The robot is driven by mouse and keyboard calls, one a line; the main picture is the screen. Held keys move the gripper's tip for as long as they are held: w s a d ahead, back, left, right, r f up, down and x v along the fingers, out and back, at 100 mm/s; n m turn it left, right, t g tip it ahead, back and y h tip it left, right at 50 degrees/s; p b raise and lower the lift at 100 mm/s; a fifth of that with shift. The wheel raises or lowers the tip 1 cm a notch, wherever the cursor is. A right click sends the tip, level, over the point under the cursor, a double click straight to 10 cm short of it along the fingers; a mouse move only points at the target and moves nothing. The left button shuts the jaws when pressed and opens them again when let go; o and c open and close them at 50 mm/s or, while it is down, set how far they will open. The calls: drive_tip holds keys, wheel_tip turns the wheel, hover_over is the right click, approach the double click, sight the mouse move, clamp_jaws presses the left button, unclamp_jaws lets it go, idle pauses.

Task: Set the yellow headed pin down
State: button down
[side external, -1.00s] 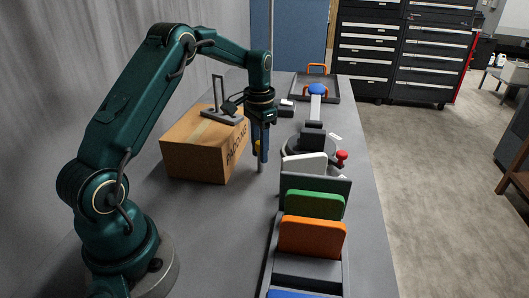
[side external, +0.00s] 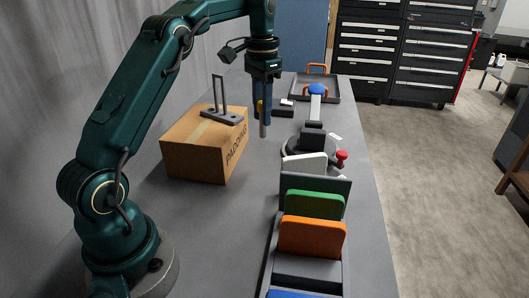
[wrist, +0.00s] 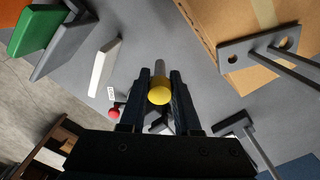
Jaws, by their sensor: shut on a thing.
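The yellow headed pin (wrist: 159,91) is a grey shaft with a round yellow head. In the wrist view it sits between the two dark fingers, head toward the camera. My gripper (side external: 263,103) is shut on the pin and holds it upright in the side view. The pin's grey lower end (side external: 263,130) hangs below the fingers, apart from the table as far as I can tell. Only a sliver of the yellow head shows there; the fingers hide most of the pin.
A cardboard box (side external: 195,155) with a grey two-post stand (side external: 222,116) on top is left of the pin. A rack with white, green (side external: 314,205) and orange (side external: 311,238) plates is at front right.

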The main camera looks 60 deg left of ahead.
drive_tip(key=s+d+r+m, duration=0.2)
drive_tip(key=d+r, duration=0.3)
drive_tip(key=d, duration=0.2)
drive_tip(key=s+d+r+m, duration=0.3)
drive_tip(key=d+r, duration=0.2)
drive_tip(key=d, duration=0.1)
drive_tip(key=s+d+f+m, duration=0.4)
drive_tip(key=d+f+m, duration=0.15)
drive_tip(key=d, duration=0.35)
drive_tip(key=s+d+f+m, duration=0.3)
drive_tip(key=d+f+m, duration=0.1)
drive_tip(key=d+m, duration=0.35)
drive_tip(key=shift+s+d+f, duration=0.1)
drive_tip(key=shift+d+f, duration=0.1)
drive_tip(key=shift+f, duration=2.35)
drive_tip(key=shift+d+f, duration=0.2)
drive_tip(key=shift+f, duration=2.35)
drive_tip(key=shift+f, duration=0.15)
drive_tip(key=c, duration=0.6)
unclamp_jaws()
